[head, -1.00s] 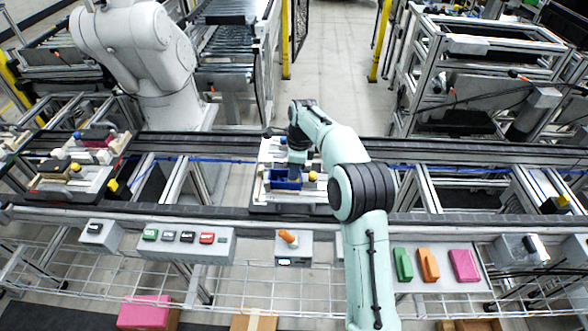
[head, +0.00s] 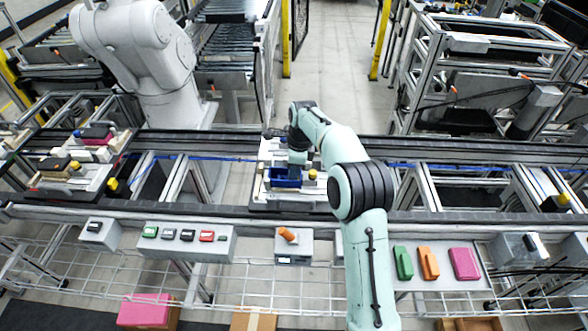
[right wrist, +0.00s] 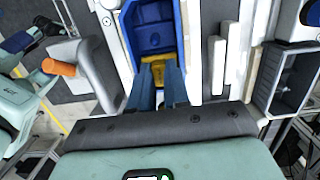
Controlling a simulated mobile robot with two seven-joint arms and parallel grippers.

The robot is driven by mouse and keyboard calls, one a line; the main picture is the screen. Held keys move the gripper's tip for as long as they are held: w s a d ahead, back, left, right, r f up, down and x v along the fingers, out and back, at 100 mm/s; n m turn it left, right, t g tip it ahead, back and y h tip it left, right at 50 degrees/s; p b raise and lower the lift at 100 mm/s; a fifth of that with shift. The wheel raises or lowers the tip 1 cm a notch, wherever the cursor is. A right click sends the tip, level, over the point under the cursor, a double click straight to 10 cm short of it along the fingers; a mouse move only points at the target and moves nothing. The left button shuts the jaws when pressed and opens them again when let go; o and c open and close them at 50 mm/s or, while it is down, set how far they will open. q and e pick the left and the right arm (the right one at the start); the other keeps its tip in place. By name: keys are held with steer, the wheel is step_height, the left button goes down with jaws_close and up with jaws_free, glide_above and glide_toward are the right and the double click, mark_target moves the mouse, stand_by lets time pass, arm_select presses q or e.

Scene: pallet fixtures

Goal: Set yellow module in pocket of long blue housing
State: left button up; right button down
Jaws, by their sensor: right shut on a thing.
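The long blue housing (head: 284,180) sits on a white pallet fixture (head: 262,196) on the conveyor, in the middle of the head view. In the right wrist view the housing (right wrist: 152,28) shows an open blue pocket at the top. The yellow module (right wrist: 153,72) is between the fingertips of my right gripper (right wrist: 158,80), which is shut on it. The module is at the near end of the housing; how deep it sits cannot be told. In the head view my right gripper (head: 297,165) is over the housing and mostly hides the module. My left gripper is not in view.
A yellow knob (head: 312,175) stands at the pallet's right. Another loaded pallet (head: 92,183) is at the left. A button box (head: 186,238) and a grey panel with green, orange and pink parts (head: 463,264) line the front. A white robot arm (head: 140,55) stands behind the conveyor.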

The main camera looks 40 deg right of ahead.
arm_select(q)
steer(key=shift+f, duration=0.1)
arm_select(e)
steer(key=shift+f, duration=0.25)
steer(key=c, duration=1.4)
jaws_free()
steer(key=shift+r, duration=0.1)
steer(key=shift+r+p, duration=0.6)
steer(key=shift+r, duration=0.65)
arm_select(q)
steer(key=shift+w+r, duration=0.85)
arm_select(e)
steer(key=o, duration=0.5)
